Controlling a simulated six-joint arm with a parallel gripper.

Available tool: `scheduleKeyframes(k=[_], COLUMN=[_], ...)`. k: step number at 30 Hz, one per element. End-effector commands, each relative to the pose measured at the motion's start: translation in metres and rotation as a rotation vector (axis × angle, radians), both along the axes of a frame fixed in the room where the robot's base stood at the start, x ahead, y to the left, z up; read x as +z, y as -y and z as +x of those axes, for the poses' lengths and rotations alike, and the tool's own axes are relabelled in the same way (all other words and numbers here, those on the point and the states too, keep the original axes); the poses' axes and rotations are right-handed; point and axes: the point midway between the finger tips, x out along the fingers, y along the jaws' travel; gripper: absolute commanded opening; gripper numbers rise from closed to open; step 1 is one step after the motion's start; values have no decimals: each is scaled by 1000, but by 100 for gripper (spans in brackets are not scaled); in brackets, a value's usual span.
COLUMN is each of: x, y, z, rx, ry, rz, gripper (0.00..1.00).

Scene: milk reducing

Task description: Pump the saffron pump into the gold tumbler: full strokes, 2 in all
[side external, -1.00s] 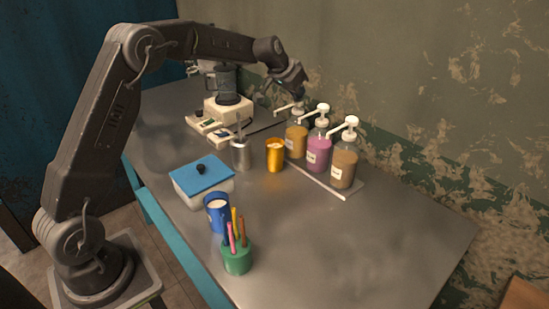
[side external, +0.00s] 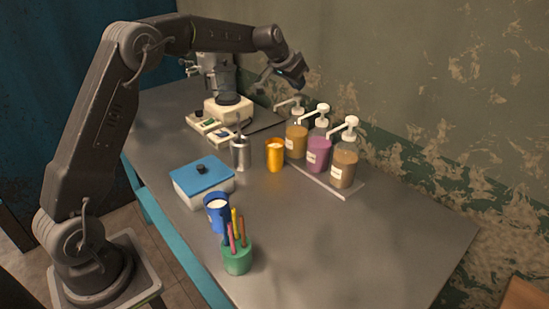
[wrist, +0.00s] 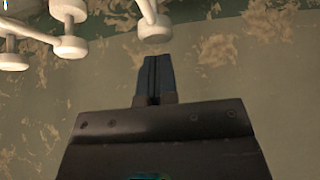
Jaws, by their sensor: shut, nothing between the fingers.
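The saffron pump (side external: 296,141) is the amber-filled bottle at the far left end of the row of three, with a white head and a spout pointing left. The gold tumbler (side external: 274,158) stands upright in front of it, with pale contents at its mouth. The spout appears above the tumbler's side, but exact alignment cannot be told. My gripper (side external: 301,85) is above the saffron pump's head, apart from it and empty. In the wrist view my gripper (wrist: 153,62) has its dark fingers closed together, with white pump heads at the top edge.
A pink pump (side external: 318,154) and a brown pump (side external: 344,167) stand to the right on the same tray. A metal cup (side external: 240,154), a blue-lidded box (side external: 202,178), a blue tumbler (side external: 217,216) and a green pen holder (side external: 237,258) are left and in front. The right table area is clear.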

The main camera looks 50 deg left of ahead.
Motion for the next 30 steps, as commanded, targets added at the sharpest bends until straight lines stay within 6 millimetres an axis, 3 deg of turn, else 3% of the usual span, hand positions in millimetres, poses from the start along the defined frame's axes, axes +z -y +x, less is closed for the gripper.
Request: scheduleKeyframes(k=[8, 24, 30], x=[4, 53, 61], y=[0, 0, 0], z=[0, 1, 0], rx=[0, 0, 1], ry=[2, 3, 1], rz=[0, 1, -1], gripper=[0, 0, 0])
